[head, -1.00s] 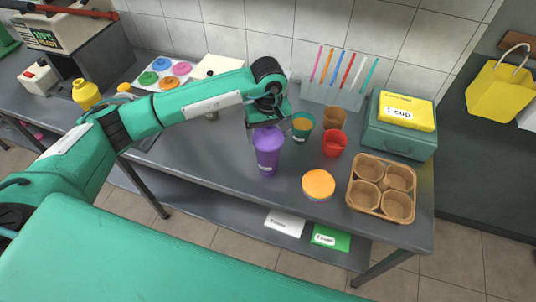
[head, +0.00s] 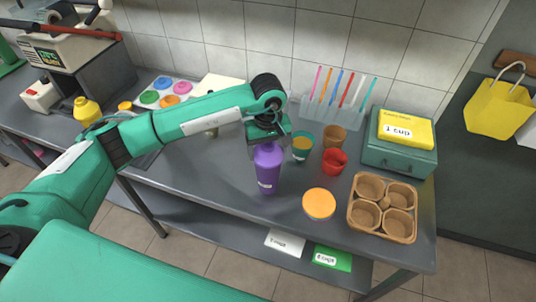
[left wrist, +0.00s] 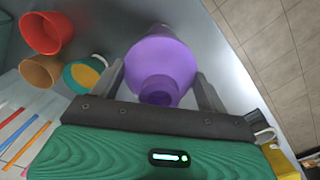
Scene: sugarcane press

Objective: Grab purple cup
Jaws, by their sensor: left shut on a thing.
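The tall purple cup (head: 267,172) stands upright on the grey table in the head view, near the front edge. My left gripper (head: 267,151) comes down from above, shut on the upper part of the cup. In the left wrist view the purple cup (left wrist: 161,60) lies between the two dark fingers of the left gripper (left wrist: 160,82), one on each side. I cannot tell whether the cup's base is clear of the table. My right gripper is not in view.
A teal cup (head: 302,146), a brown cup (head: 334,138) and a red cup (head: 335,161) stand close to the right. An orange-topped container (head: 319,204) and a brown cup tray (head: 361,218) are further right. A straw rack (head: 322,114) stands behind.

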